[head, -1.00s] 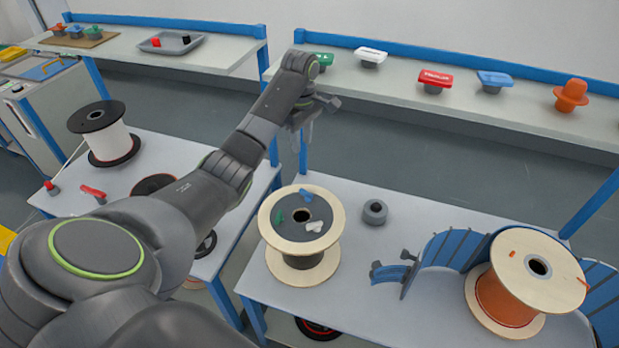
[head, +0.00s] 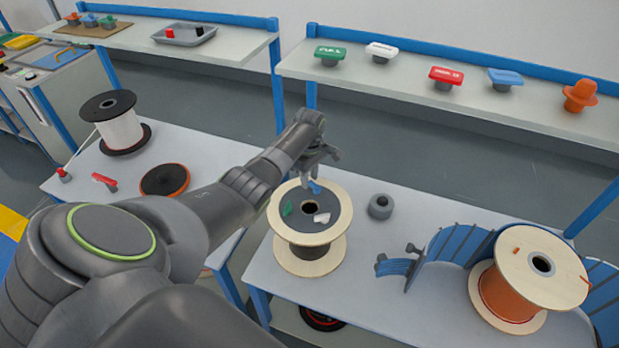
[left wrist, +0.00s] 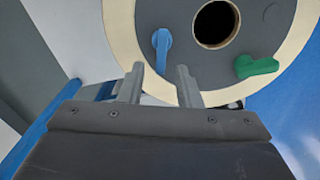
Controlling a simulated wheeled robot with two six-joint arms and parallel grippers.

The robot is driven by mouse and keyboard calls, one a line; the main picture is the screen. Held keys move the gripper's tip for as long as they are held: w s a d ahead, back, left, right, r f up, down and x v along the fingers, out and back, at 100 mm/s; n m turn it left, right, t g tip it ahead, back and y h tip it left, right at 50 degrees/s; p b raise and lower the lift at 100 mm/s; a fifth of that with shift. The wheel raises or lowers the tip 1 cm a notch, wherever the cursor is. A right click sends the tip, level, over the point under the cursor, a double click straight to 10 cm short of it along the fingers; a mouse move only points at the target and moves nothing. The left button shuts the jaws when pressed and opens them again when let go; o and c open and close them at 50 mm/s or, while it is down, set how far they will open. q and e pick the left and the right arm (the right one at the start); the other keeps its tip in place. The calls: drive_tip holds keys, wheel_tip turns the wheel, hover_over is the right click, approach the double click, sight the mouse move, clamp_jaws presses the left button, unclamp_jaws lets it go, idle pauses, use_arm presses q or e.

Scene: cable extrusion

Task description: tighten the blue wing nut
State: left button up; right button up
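The blue wing nut (head: 314,187) sits on the dark top face of a spool with pale wooden flanges (head: 307,262). In the left wrist view the blue wing nut (left wrist: 162,50) stands beside the round centre hole. My left gripper (head: 314,172) is over the far side of this spool, close to the nut. A green wing nut (head: 287,209) and a white wing nut (head: 322,218) sit on the same face. My right gripper is not in view.
A small grey ring-shaped part (head: 380,206) stands right of the spool. An orange cable spool (head: 510,298) and a blue slatted chain (head: 455,245) lie farther right. The shelf (head: 410,85) behind holds several coloured knob-like parts.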

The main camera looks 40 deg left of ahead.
use_arm(q)
drive_tip(key=shift+f, duration=0.4)
clamp_jaws()
